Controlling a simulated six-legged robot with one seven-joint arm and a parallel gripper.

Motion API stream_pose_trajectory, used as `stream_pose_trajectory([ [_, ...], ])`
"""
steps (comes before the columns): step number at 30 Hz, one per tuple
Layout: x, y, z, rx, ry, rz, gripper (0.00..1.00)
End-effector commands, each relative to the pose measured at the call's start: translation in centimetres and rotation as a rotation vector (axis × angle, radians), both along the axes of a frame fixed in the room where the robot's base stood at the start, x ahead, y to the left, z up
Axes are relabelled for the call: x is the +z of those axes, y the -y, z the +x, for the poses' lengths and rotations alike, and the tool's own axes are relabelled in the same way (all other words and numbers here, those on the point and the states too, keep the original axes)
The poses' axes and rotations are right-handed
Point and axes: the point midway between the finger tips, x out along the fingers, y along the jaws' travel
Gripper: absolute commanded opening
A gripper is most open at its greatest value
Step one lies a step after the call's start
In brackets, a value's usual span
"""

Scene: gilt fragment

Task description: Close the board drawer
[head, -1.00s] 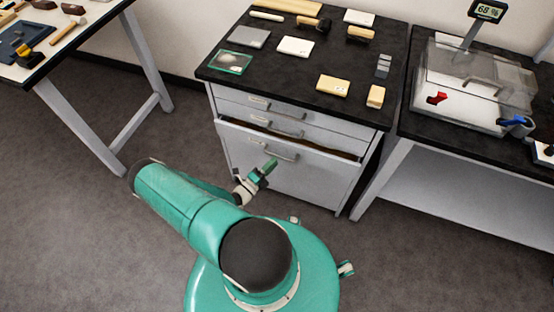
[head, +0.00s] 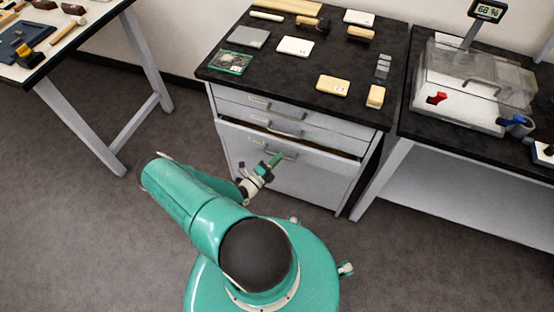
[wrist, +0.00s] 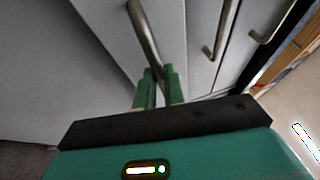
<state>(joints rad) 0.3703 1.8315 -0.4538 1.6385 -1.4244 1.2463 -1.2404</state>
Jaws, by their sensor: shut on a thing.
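The board drawer (head: 315,172) is the large bottom drawer of the grey cabinet. It stands slightly out, with a narrow dark and brown gap along its top edge at the right. Its bar handle (head: 288,154) is partly hidden by my gripper (head: 272,163). In the wrist view the handle (wrist: 143,30) runs down between the green fingertips of my gripper (wrist: 158,82), which are shut on it. The drawer's grey front (wrist: 95,25) fills the left of that view.
Two shallower drawers with handles (head: 285,129) sit above, looking closed. The black cabinet top (head: 300,75) carries boxes, cards and brushes. A bench (head: 440,150) with a clear-lidded case (head: 470,85) stands at right, a table (head: 130,60) at left.

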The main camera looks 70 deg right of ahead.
Motion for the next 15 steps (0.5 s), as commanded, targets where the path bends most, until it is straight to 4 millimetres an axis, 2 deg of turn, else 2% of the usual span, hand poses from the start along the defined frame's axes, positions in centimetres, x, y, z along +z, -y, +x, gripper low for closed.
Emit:
stream_pose_trajectory([
  [7, 0.0, 3.8, -0.4, 0.0, 0.002, -0.002, 0.0],
  [15, 0.1, 4.4, -0.4, 0.001, 0.002, 0.0, 0.0],
])
